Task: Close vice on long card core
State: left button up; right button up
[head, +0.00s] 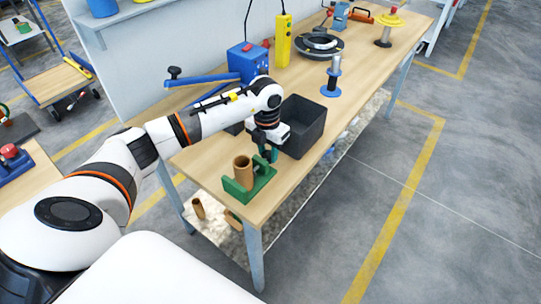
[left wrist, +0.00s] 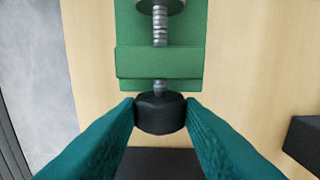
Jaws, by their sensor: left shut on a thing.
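The green vice (head: 262,184) stands at the near end of the wooden bench. The long card core (head: 243,170), a brown tube, stands upright in the vice. My left gripper (head: 268,154) is at the vice's far side, beyond the core. In the left wrist view, the vice (left wrist: 160,62) shows its screw (left wrist: 160,28) and black knob (left wrist: 159,113). The teal fingers of my left gripper (left wrist: 160,108) are shut on the knob, one on each side. The core is out of the left wrist view. I cannot tell whether the jaw touches the core. My right gripper is not in view.
A black bin (head: 305,125) stands on the bench close beside my left gripper. A short brown tube (head: 198,208) is on the lower shelf.

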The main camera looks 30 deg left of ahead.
pick_arm(q)
jog(key=shift+a+f+h+b, duration=0.3)
jog(key=shift+h+b, duration=0.35)
jog(key=shift+h, duration=0.25)
jog(key=shift+a+r+h+b, duration=0.15)
jog(key=shift+h+b, duration=0.3)
jog(key=shift+h, duration=0.45)
jog(key=shift+r, duration=0.1)
jog(key=o, duration=0.6)
jog(key=shift+w, duration=0.1)
jog(key=shift+d+r+y+p, duration=0.35)
jog(key=shift+y+p, duration=0.55)
jog(key=shift+p, duration=0.15)
jog(key=shift+d+f+y, duration=0.15)
jog(key=shift+f+y, duration=0.05)
jog(key=shift+y, duration=0.6)
jog(key=shift+f, duration=0.1)
